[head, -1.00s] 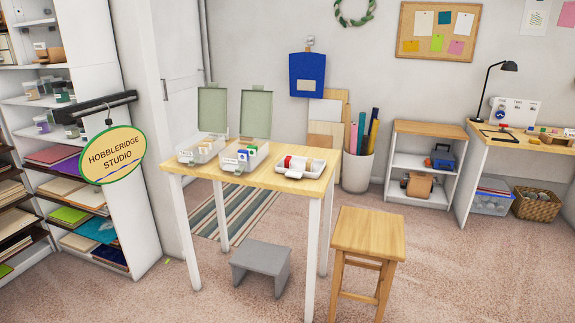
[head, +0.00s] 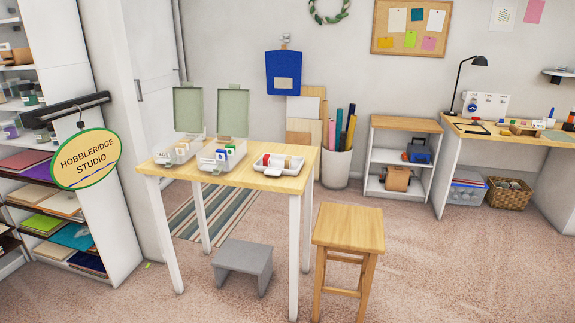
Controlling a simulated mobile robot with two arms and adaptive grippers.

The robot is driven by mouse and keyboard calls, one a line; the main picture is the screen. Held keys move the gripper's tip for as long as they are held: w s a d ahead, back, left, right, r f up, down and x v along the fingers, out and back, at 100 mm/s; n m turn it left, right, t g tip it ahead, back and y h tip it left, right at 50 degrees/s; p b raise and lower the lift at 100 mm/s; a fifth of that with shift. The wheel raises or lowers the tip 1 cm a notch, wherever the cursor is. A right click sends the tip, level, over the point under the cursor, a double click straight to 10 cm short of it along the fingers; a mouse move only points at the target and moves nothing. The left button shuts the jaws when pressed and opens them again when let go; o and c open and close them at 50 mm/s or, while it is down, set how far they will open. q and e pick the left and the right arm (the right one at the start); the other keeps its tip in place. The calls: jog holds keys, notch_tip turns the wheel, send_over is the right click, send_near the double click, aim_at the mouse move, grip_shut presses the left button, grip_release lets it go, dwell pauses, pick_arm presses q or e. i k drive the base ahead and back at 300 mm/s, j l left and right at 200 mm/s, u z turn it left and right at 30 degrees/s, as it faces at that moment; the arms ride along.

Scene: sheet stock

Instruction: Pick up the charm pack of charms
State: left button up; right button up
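I cannot make out which thing is the charm pack. On the high wooden table (head: 240,176) stand two clear boxes with raised green lids. The left box (head: 177,151) has a label and small packs in it. The right box (head: 221,158) holds several small packs with white, blue, green and orange parts. A white tray (head: 279,163) to the right holds small red and tan items. The writing on the packs is too small to read. Neither of my grippers is in the head view.
A wooden stool (head: 348,229) stands at the table's right front. A grey step stool (head: 243,260) is under the table. A hanging studio sign (head: 86,159) and shelves are at the left. A desk (head: 505,135) stands at the far right. Open floor lies in front.

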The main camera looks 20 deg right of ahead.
aim_at(267, 159)
jog(key=i+j+z, duration=0.2)
jog(key=i+j, duration=0.3)
jog(key=i, duration=0.25)
jog(key=i+j+z, duration=0.15)
jog(key=i+j, duration=0.5)
jog(key=i+l, duration=0.05)
jog(key=i, duration=0.05)
